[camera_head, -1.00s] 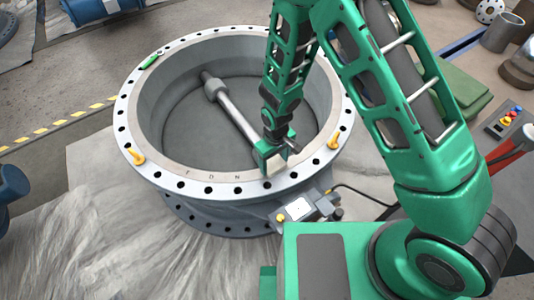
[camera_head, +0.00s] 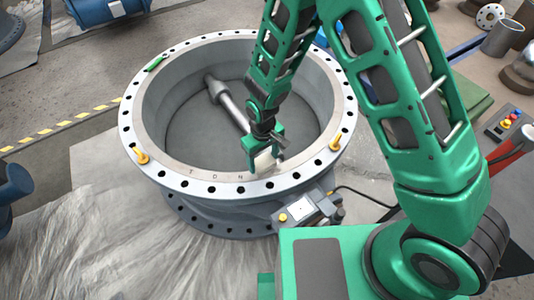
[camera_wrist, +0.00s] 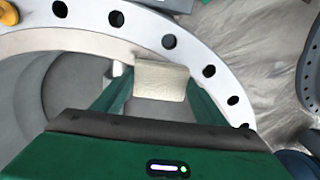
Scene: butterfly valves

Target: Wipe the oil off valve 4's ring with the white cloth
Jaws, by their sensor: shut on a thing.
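The valve's ring (camera_head: 205,189) is a pale round flange with bolt holes around a wide grey bore, with a shaft across it. Small dark letters show on its near inner band. My gripper (camera_head: 262,160) is over the near right part of this ring, shut on the white cloth (camera_head: 264,161). In the wrist view the cloth (camera_wrist: 161,80) is a folded off-white pad between the green fingers, at the ring's inner edge. I cannot tell whether it touches the ring. No oil is clearly visible, and no valve number can be read.
Yellow eyebolts (camera_head: 141,156) stand on the ring, one at left and one (camera_head: 335,142) at right of my gripper. A green tool (camera_head: 154,64) lies on the far left rim. A small box (camera_head: 303,209) is fixed at the near side. Crumpled sheeting (camera_head: 90,230) covers the floor.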

